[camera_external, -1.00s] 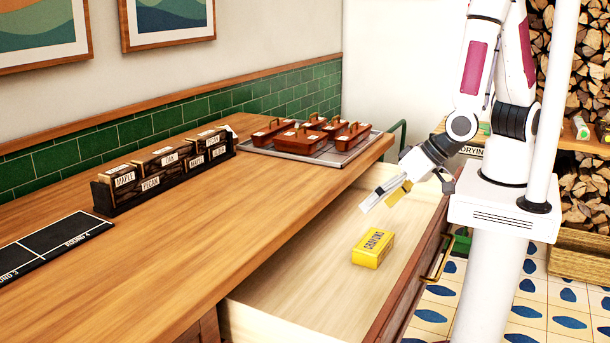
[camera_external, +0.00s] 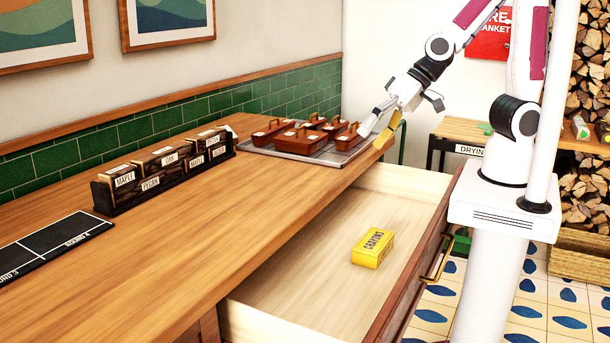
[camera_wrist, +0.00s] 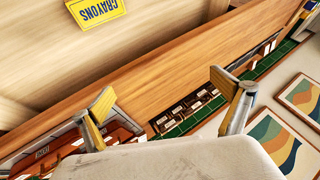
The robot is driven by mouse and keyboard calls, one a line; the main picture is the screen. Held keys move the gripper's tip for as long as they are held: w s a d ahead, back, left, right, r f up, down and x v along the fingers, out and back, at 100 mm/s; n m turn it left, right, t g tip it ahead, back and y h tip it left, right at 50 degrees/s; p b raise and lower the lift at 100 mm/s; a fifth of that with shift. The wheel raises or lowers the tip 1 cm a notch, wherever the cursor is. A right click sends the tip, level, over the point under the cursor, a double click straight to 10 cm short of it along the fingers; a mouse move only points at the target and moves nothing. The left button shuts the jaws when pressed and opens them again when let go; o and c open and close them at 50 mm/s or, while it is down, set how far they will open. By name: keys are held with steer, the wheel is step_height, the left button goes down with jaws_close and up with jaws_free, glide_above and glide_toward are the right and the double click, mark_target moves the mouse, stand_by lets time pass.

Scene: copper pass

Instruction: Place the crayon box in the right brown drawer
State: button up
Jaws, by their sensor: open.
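The yellow crayon box (camera_external: 373,248) lies on the floor of the open brown drawer (camera_external: 300,270), towards its front panel. It also shows at the top of the wrist view (camera_wrist: 95,13), with its CRAYONS label facing the camera. My gripper (camera_external: 380,130) is open and empty, above the counter's far right edge beside the metal tray. It is well behind the box and higher than the drawer. In the wrist view its two yellow-padded fingers (camera_wrist: 163,103) are wide apart with nothing between them.
A metal tray (camera_external: 350,155) with several brown handled boxes (camera_external: 312,137) stands at the counter's far end. A black rack (camera_external: 160,185) of labelled wooden blocks stands left of it. A black mat (camera_external: 45,245) lies at front left. The counter's middle is clear.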

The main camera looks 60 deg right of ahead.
steer(key=s+d+r+h, duration=0.1)
steer(key=s+d+r, duration=0.2)
steer(key=d, duration=0.6)
steer(key=s+d+r+h, duration=0.2)
steer(key=s+d+r, duration=0.1)
steer(key=d, duration=0.6)
steer(key=s+d+r+h, duration=0.2)
steer(key=s+d+r, duration=0.1)
steer(key=d, duration=0.6)
steer(key=shift+s+d+r+n, duration=0.2)
steer(key=shift+s+n, duration=0.2)
steer(key=shift+w+a, duration=0.1)
steer(key=shift+a, duration=0.05)
